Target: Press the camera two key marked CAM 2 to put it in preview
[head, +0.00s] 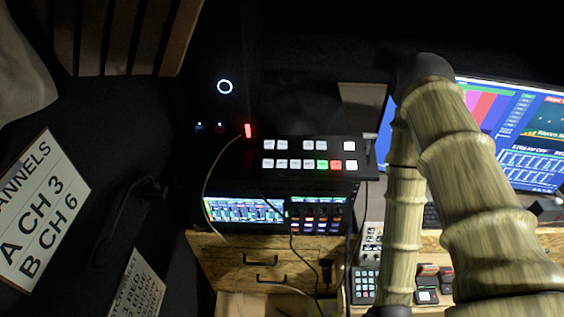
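A black switcher panel (334,154) with two rows of small lit keys lies on top of the equipment rack, in the middle of the head view. In its lower row most keys are white, one is a green key (321,164) and one beside it is a red key (336,165). The lettering is too small to read, so I cannot tell which key is CAM 2. My arm bends down on the right of the panel, apart from its keys in the picture. Its end runs off the bottom edge, and my gripper is out of the picture.
Lit screens (245,210) sit in the rack below the panel, with a wooden drawer unit (225,257) underneath. A thin cable hangs across the rack. A large monitor (515,140) stands behind my arm. A small keypad (364,285) lies at the bottom. Lettered signs (42,215) are at left.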

